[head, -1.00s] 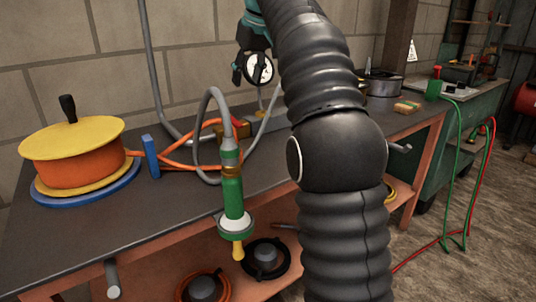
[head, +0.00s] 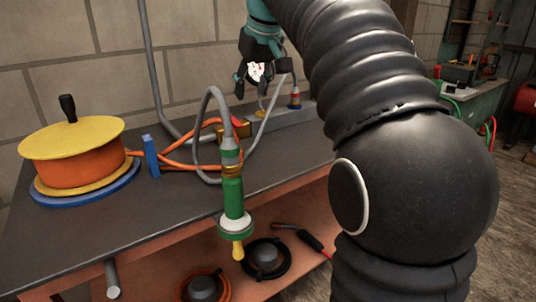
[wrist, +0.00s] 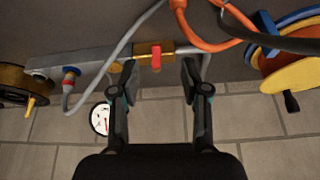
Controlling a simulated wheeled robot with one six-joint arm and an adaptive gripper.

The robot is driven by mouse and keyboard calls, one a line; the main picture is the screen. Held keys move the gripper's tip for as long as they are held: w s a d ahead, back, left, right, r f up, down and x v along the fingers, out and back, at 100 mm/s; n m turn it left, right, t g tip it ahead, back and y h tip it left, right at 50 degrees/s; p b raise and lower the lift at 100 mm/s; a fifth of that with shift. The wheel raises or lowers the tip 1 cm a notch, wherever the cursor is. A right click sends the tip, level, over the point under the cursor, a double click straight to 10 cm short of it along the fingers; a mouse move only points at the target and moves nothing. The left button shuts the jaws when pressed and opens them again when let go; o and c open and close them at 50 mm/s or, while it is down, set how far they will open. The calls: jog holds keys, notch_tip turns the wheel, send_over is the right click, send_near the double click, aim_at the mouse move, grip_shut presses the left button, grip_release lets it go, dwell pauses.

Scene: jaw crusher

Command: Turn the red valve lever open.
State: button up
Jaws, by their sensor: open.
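The red valve lever (wrist: 156,57) sits on a brass valve body (wrist: 141,49) in the wrist view. In the head view the brass valve (head: 229,132) is on the bench near the wall, with a little of the red lever (head: 238,121) showing behind the grey hose. My gripper (head: 262,88) is open and empty, above the back of the bench. In the wrist view its fingertips (wrist: 158,68) appear on either side of the lever, apart from it; I cannot tell the exact height between them.
A round white gauge (wrist: 100,119) is beside one finger in the wrist view and partly hidden behind my gripper in the head view. A grey hose with a green nozzle (head: 233,195) hangs over the bench front. An orange reel with yellow lid (head: 75,150) stands left.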

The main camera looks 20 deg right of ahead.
jog(key=s+f+m, duration=0.1)
jog(key=s+f, duration=0.8)
jog(key=s, duration=0.4)
jog(key=shift+a+f+t+h, duration=0.3)
jog(key=shift+a+f, duration=0.05)
jog(key=shift+a, duration=0.1)
jog(key=shift+s, duration=0.1)
